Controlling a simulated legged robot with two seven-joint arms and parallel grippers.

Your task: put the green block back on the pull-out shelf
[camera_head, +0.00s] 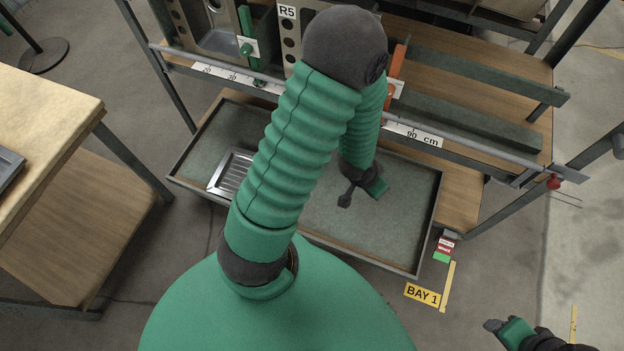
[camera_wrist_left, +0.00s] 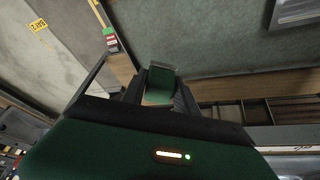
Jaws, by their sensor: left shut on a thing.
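The pull-out shelf (camera_head: 415,235) is a wide, dark-rimmed tray with a grey-green lining. It sticks out below the rack, and its lining also fills the top of the left wrist view (camera_wrist_left: 200,30). My left gripper (camera_head: 346,198) is over the right half of the shelf. In the left wrist view, the green block (camera_wrist_left: 160,78) sits between the dark fingers of this gripper (camera_wrist_left: 158,92), which are shut on it. I cannot tell its height above the shelf. My right gripper (camera_head: 490,325) is low at the right, away from the shelf; its jaw opening is unclear.
A rail with a centimetre scale (camera_head: 410,133) crosses above the shelf's back. A wooden table (camera_head: 40,120) stands left.

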